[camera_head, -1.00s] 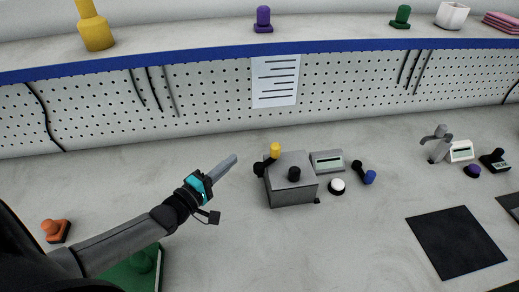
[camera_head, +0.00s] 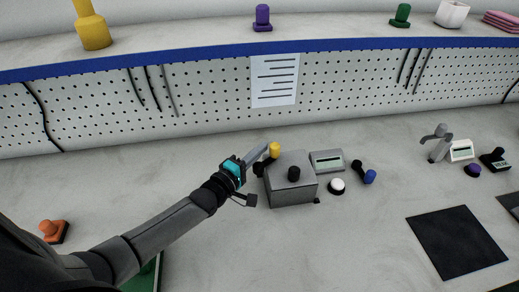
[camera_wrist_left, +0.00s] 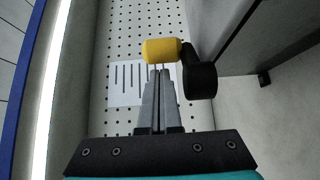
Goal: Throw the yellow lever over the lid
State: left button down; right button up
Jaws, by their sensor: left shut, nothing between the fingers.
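The yellow lever (camera_head: 274,149) is a yellow knob on a black pivot at the left side of a grey metal box. The box's lid (camera_head: 289,161) is its grey top, with a black knob (camera_head: 294,174) on it. My left gripper (camera_head: 265,147) is shut and empty, its fingertips close to the yellow knob from the left. In the left wrist view, the shut fingertips (camera_wrist_left: 159,72) point at the yellow knob (camera_wrist_left: 161,50), just below it; whether they touch is unclear. The black pivot (camera_wrist_left: 199,72) is right of the knob. My right gripper is not in view.
Right of the box are a grey display unit (camera_head: 327,161), a white button (camera_head: 337,187) and a blue-ended black lever (camera_head: 369,176). A pegboard (camera_head: 200,95) stands behind. The table in front of the box is clear.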

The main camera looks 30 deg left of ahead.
pick_arm(q)
jog(key=shift+d, duration=0.1)
jog(key=shift+d+p, duration=0.35)
jog(key=shift+d, duration=0.4)
jog(key=s+a+p, duration=0.1)
jog(key=s+a, duration=0.1)
jog(key=s, duration=1.3)
jog(key=shift+a, duration=0.4)
